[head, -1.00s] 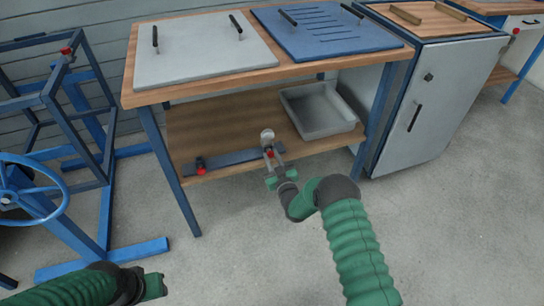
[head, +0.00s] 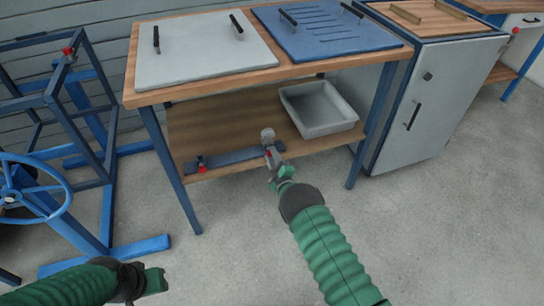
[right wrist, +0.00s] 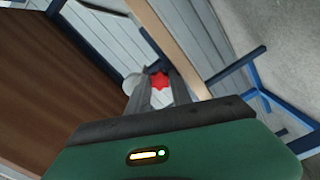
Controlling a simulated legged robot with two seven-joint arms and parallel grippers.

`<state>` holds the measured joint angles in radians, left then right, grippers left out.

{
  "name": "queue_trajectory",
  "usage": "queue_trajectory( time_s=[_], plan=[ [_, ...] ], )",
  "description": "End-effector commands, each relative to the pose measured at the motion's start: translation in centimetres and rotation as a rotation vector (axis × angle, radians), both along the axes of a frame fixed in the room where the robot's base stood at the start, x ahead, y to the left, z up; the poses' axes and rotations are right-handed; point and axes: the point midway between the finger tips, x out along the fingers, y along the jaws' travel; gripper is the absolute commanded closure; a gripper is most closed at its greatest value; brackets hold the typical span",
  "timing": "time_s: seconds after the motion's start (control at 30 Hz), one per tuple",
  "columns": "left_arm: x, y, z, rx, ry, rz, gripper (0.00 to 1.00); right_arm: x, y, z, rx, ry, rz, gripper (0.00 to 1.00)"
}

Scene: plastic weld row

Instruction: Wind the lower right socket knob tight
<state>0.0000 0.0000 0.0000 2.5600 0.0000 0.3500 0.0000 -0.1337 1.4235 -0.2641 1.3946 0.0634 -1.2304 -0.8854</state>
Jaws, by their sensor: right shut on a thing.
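The lower right socket knob (right wrist: 159,80) is red and lobed. In the right wrist view it sits between the tips of my right gripper (right wrist: 163,88), which is shut on it. In the head view my right gripper (head: 271,152) reaches to the right end of the blue bar (head: 235,159) on the bench's lower shelf, and its fingers partly hide the knob. A pale round part (head: 267,134) stands just behind the fingertips. My left gripper (head: 156,280) is low at the left, away from the bench, and its finger gap is unclear.
A second red knob (head: 202,168) is at the bar's left end. A grey tray (head: 322,128) stands on the shelf to the right. The bench's blue legs (head: 172,172) flank the shelf. A blue frame with a handwheel (head: 62,190) stands left. The floor in front is clear.

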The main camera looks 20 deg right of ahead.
Motion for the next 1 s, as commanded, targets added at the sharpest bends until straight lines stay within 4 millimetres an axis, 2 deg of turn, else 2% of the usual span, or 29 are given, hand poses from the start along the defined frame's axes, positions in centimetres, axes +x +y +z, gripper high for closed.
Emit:
queue_trajectory(
  time_s=[0.5, 1.0],
  plan=[
    [0.00, 0.00, -0.39, 0.000, 0.000, 0.000, 0.65, -0.19, 0.27, -0.68, -0.419, -0.003, 0.005, 1.00],
    [0.00, 0.00, -0.54, 0.000, 0.000, 0.000, 0.65, -0.23, 0.31, -0.82, -0.553, -0.006, 0.007, 1.00]
  ],
)
